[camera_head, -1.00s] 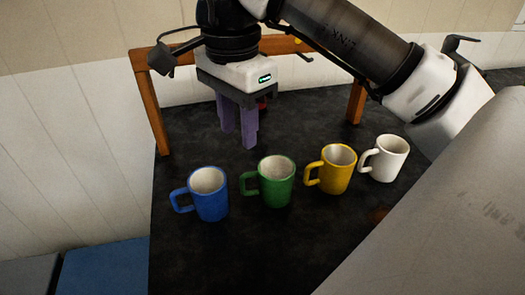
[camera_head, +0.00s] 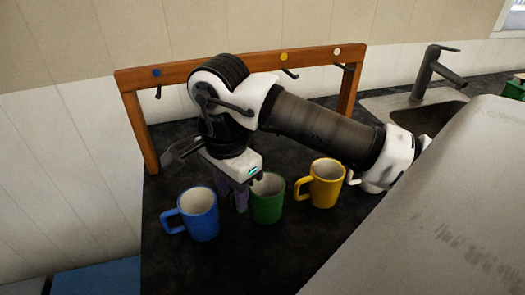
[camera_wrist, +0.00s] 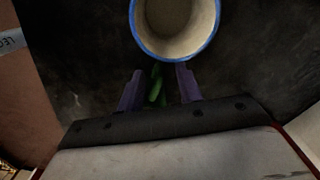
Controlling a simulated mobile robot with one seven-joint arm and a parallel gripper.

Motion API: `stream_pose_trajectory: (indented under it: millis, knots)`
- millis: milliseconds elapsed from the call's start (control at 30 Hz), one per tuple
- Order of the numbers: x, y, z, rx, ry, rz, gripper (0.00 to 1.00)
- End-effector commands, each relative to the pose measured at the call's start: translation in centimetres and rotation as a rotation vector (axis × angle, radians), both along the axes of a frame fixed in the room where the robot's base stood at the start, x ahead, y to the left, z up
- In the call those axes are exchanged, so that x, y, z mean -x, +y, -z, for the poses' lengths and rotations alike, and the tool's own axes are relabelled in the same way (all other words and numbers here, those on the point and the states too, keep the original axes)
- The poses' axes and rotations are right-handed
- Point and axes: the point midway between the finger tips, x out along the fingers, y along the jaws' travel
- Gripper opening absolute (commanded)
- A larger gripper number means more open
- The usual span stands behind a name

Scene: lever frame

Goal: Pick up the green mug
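The green mug (camera_head: 268,206) stands upright on the dark counter between the blue mug (camera_head: 199,216) and the yellow mug (camera_head: 326,185). My gripper (camera_head: 241,197) points down at the green mug's left side, by its handle. In the wrist view, the two purple fingers of my gripper (camera_wrist: 159,88) are apart, with the green handle (camera_wrist: 155,86) between them and dark gaps beside it. The green mug's body is hidden in that view. The blue mug's rim and pale inside (camera_wrist: 176,20) show just beyond the fingertips.
A wooden frame (camera_head: 190,77) with hooks and coloured dots stands behind the mugs. My arm crosses over the right side and hides most of the white mug. A sink with a tap (camera_head: 430,75) is at the back right. The counter in front of the mugs is clear.

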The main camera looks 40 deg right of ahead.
Motion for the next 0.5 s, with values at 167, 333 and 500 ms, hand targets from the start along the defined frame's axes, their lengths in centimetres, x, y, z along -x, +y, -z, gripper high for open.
stream_pose_trajectory:
  millis: [167, 333, 500]
  knots:
    - [0.0, 0.0, 1.7, -0.001, 0.0, 0.001, 0.35]
    - [0.0, 0.0, 1.9, 0.0, -0.001, 0.001, 0.35]
    - [0.0, 0.0, 1.9, 0.0, -0.001, 0.001, 0.22]
